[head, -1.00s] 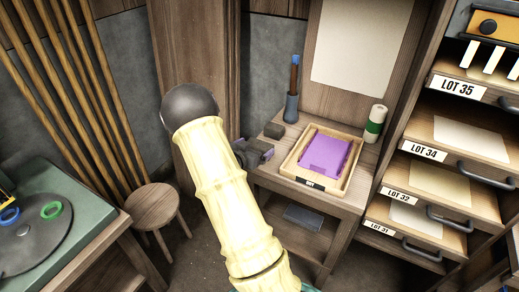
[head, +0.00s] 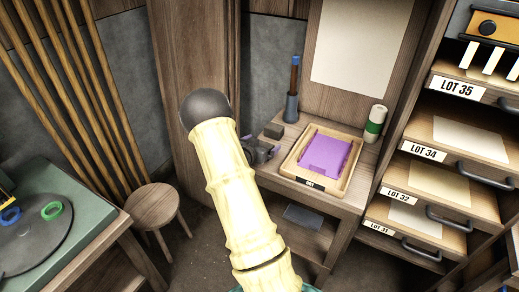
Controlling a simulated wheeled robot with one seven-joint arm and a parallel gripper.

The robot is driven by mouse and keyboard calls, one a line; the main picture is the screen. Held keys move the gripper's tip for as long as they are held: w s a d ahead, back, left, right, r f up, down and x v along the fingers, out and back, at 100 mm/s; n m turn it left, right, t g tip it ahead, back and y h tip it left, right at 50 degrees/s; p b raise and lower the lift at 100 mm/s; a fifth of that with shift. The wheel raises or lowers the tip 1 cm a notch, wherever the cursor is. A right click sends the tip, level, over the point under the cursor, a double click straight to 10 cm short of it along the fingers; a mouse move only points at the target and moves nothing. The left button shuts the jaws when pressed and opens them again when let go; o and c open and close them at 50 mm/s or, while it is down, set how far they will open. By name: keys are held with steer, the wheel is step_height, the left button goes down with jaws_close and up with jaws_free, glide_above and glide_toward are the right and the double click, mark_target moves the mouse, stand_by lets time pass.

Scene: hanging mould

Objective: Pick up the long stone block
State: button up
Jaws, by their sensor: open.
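A dark grey-brown block (head: 273,131), which looks like the stone block, lies on the left back part of the small wooden table (head: 331,203). Only its near faces and top show, so its full length is hard to judge. My gripper (head: 262,152) is at the table's left edge, just in front of the block and a little to its left. It is open, with nothing seen between its fingers. My cream arm hides part of the gripper. I cannot tell whether the gripper touches the table.
A wooden tray (head: 301,178) with a purple sheet (head: 327,154) lies right of the gripper. A blue-grey holder (head: 291,109) stands behind the block, and a green-and-white roll (head: 375,124) at the right. A stool (head: 152,203) stands left.

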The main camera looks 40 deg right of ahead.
mark_target(262, 141)
stand_by(0.3)
steer(key=c, duration=1.1)
steer(key=shift+r, duration=0.1)
step_height(262, 141, up, 10)
steer(key=shift+f+p, duration=0.1)
steer(key=shift+p, duration=0.3)
